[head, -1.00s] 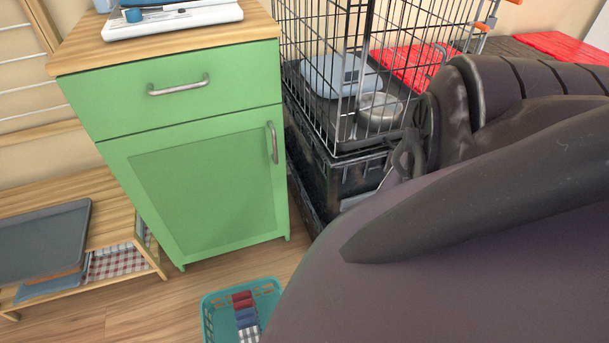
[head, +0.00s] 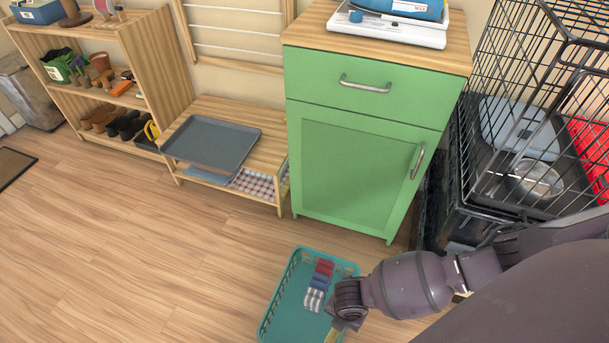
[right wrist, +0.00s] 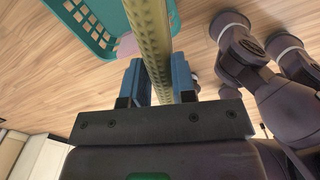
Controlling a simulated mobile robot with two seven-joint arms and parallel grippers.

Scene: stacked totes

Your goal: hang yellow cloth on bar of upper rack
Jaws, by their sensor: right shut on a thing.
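The yellow cloth (right wrist: 150,35) shows in the right wrist view as a narrow textured strip between the blue fingers of my right gripper (right wrist: 161,80). The gripper is shut on it. In the head view my right gripper (head: 340,322) is beside and above the right part of the teal basket, and only a small yellow bit of cloth (head: 331,337) shows at the bottom edge. A wall rack (head: 238,68) with white bars in a wooden frame is behind the bench, cut off by the top edge. My left gripper is not in view.
The teal basket (head: 285,290) on the floor holds several rolled cloths (head: 319,285). A green cabinet (head: 355,170) stands behind it, with a wire cage (head: 530,80) at right. A low bench (head: 262,150) with a grey tray (head: 211,142) is below the rack.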

